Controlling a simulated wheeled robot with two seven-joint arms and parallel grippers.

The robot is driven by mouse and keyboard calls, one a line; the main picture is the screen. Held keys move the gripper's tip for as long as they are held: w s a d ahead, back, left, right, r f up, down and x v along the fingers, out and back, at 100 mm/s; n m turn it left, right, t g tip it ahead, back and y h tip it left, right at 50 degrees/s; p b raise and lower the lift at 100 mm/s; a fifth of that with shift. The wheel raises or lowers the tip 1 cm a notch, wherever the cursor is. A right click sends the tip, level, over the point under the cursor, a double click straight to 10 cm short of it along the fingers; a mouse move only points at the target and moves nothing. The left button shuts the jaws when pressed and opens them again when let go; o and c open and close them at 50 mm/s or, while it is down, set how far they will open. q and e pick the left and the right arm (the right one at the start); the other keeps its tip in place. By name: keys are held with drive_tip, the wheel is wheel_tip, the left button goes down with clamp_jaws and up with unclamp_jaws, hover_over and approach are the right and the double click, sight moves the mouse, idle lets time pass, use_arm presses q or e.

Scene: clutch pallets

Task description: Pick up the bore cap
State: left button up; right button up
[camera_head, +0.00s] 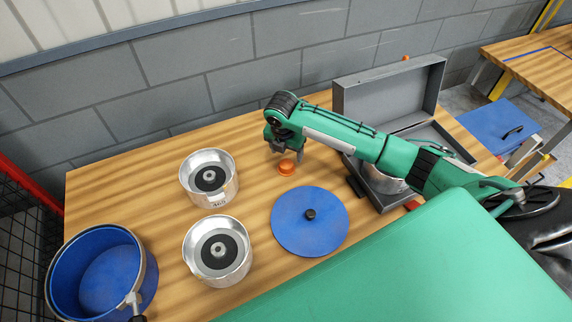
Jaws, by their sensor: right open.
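The bore cap looks to be the small orange round cap (287,167) on the wooden table, near the middle of the head view. My right gripper (288,156) comes in from the right and points down just above and behind the cap. Its fingers are open and look empty. Whether they touch the cap is too small to tell. My left gripper is not in view.
Two silver round housings (193,193) (201,270) stand left of the cap. A blue disc with a black knob (292,230) lies in front. A blue drum (150,262) stands at the left. An open grey case (385,92) is behind my right arm on the wooden table (120,190).

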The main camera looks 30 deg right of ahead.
sight(286, 164)
drive_tip(key=shift+s+a+f+p, duration=0.15)
drive_tip(key=shift+f+p, duration=0.5)
drive_tip(key=shift+f, duration=0.15)
wheel_tip(286, 164, down, 3)
drive_tip(key=shift+r+p, duration=0.2)
drive_tip(key=shift+p, duration=0.2)
drive_tip(key=shift+f, duration=0.5)
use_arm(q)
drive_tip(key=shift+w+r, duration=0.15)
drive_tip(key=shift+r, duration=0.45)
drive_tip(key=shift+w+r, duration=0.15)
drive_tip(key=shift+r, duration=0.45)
use_arm(e)
drive_tip(key=c, duration=1.1)
